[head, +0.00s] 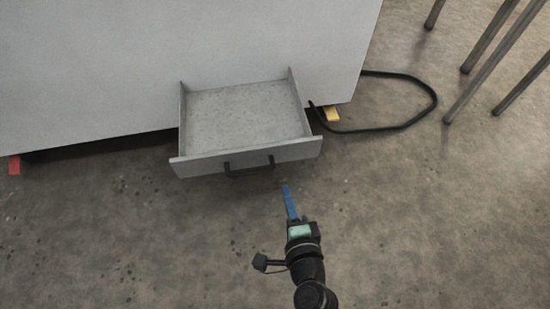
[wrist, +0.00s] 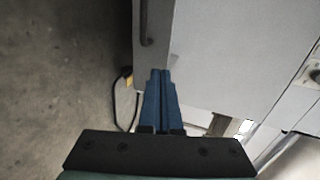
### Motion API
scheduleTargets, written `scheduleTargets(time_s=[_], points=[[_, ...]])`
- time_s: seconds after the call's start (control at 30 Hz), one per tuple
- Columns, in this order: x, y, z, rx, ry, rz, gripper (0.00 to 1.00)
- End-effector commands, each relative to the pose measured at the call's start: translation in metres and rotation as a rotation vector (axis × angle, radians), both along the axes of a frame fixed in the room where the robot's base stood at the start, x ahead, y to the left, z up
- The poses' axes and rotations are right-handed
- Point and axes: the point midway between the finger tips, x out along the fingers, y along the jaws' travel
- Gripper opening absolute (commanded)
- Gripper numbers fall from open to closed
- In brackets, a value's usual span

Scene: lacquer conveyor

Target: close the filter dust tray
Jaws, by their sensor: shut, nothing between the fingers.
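The filter dust tray (head: 200,165) is a grey drawer pulled out from the bottom of a pale grey cabinet (head: 190,50) in the head view. It is empty, and its front panel has a dark bar handle (head: 250,172). My gripper (head: 286,187) is in front of the tray, a little right of the handle, with blue fingers shut and empty. A small gap shows between the fingertips and the front panel. In the wrist view, the closed fingers (wrist: 161,72) point toward the tray front (wrist: 160,40), with the handle (wrist: 145,22) at its left.
A black cable (head: 425,92) loops on the floor right of the tray. A yellow block (head: 332,114) and a red block (head: 14,165) sit under the cabinet's edge. Metal legs (head: 490,38) stand at the upper right. The concrete floor around my gripper is clear.

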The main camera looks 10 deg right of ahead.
Motion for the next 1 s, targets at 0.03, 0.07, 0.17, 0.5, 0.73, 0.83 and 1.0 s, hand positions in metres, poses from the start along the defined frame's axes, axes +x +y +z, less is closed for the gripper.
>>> scheduleTargets(time_s=[0.03, 0.07, 0.17, 0.5, 0.73, 0.83, 1.0], points=[[0.009, 0.000, -0.002, 0.001, -0.003, 0.000, 0.00], [0.014, 0.000, -0.004, 0.000, -0.003, 0.000, 0.00], [0.032, 0.000, -0.010, 0.000, -0.004, 0.000, 0.00], [0.094, 0.000, -0.026, -0.002, -0.004, 0.002, 0.00], [0.118, 0.000, -0.026, 0.000, -0.001, 0.002, 0.00], [0.122, 0.000, -0.025, -0.002, -0.001, 0.003, 0.00], [0.123, 0.000, -0.025, -0.001, -0.001, 0.003, 0.00]])
